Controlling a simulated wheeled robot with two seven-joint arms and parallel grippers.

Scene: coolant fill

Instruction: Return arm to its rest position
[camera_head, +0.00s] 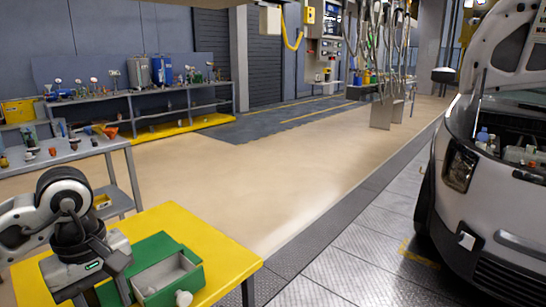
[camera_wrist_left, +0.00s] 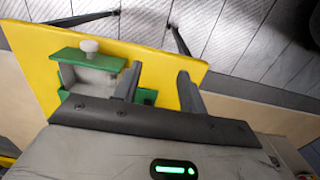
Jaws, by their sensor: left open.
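My left gripper (camera_head: 106,294) is low over the yellow table (camera_head: 215,240), at the left side of the green box (camera_head: 190,282). In the left wrist view the two dark fingers of the left gripper (camera_wrist_left: 158,78) stand apart with nothing between them. The green box also shows in the left wrist view (camera_wrist_left: 95,60), left of and partly behind the fingers. It has a grey inside and a white round knob (camera_head: 183,298) at its near edge. The knob shows in the left wrist view too (camera_wrist_left: 89,46). My right gripper is out of view.
A grey work table (camera_head: 70,155) with small items and funnels stands behind at left. A shelf (camera_head: 150,92) with tanks lines the wall. A white car (camera_head: 500,210) with its hood raised is at right. The floor (camera_head: 250,190) between is clear.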

